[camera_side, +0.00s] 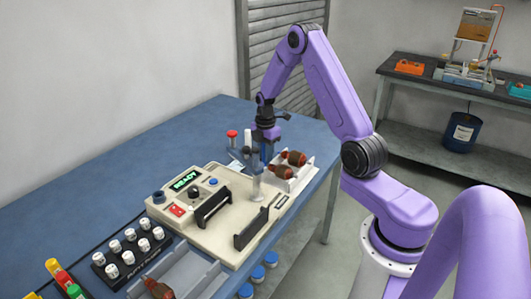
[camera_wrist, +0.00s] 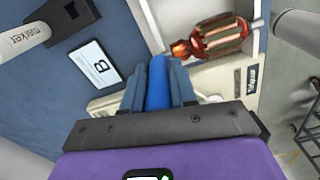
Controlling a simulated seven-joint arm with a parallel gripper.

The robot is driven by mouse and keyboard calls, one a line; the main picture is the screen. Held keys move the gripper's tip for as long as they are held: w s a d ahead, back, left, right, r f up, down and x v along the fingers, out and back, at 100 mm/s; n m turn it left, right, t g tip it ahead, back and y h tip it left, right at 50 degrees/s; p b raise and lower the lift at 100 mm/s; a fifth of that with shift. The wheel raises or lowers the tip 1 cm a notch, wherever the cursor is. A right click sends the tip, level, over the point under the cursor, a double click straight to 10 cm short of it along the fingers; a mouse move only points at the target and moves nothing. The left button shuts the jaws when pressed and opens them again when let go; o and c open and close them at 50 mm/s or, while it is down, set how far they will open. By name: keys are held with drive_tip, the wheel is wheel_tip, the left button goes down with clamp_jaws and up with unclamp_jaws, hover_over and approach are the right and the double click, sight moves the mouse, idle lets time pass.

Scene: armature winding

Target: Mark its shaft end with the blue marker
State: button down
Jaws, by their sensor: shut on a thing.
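My gripper (camera_side: 264,152) points down beside the white tray (camera_side: 307,172) at the machine's far end. In the wrist view my gripper (camera_wrist: 159,82) is shut on the blue marker (camera_wrist: 158,88), which stands between the two fingers. Two armatures, brown-red with copper, lie in the tray: one farther back (camera_side: 294,158) and one nearer (camera_side: 281,171). One armature (camera_wrist: 218,38) with its pale shaft end shows in the wrist view, just beyond the blue marker's tip. I cannot tell whether the tip touches anything.
The beige machine (camera_side: 215,222) shows READY. Another armature (camera_side: 158,288) lies in the front grey tray.

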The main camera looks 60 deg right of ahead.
drive_tip(key=shift+r, duration=3)
